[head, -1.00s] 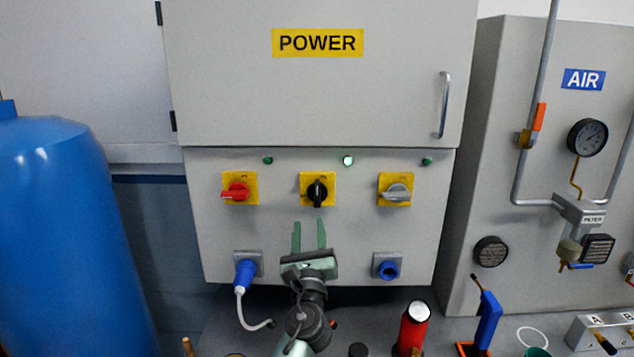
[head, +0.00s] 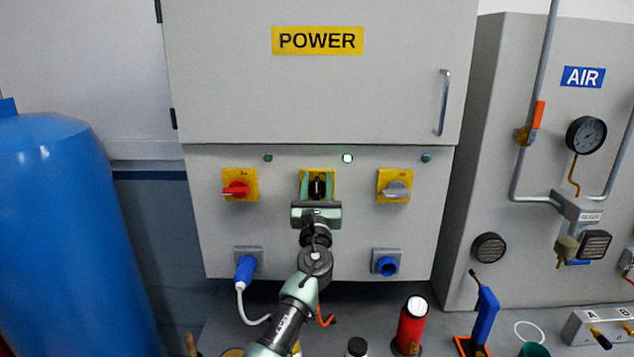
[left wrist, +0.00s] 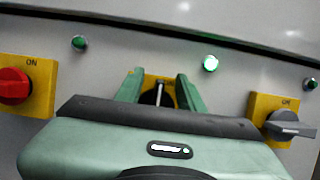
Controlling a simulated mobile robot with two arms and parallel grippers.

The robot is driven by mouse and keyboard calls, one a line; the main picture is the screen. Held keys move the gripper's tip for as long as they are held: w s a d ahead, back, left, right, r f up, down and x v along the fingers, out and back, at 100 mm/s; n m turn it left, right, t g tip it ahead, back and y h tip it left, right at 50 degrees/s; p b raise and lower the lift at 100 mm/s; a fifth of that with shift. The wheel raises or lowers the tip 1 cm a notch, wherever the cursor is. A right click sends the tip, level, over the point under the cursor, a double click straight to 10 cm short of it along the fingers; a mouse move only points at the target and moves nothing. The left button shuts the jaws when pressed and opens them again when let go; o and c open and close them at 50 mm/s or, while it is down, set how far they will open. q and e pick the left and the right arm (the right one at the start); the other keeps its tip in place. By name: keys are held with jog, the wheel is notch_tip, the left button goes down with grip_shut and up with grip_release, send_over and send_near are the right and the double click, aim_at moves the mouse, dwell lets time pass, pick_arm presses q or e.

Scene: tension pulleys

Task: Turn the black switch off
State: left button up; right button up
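The black switch (head: 318,187) sits on a yellow plate in the middle of the grey power box, between a red and a grey switch. Its handle points upright. It also shows in the left wrist view (left wrist: 157,95), partly hidden by my gripper. My left gripper (head: 318,180) is at the black switch, with its two green fingers apart, one on each side of the handle. In the left wrist view the fingers (left wrist: 158,88) stand clear of the handle. I cannot tell how far they reach along it. My right gripper is not in view.
The red switch (head: 237,189) is to the left and the grey switch (head: 397,190) to the right. The middle lamp (head: 347,158) glows bright above them. Below are a blue plug (head: 245,269) and a blue socket (head: 387,265). A red cylinder (head: 411,325) stands on the bench.

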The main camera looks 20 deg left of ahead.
pick_arm(q)
jog(key=shift+c, duration=0.4)
grip_shut()
jog(key=shift+f, duration=0.1)
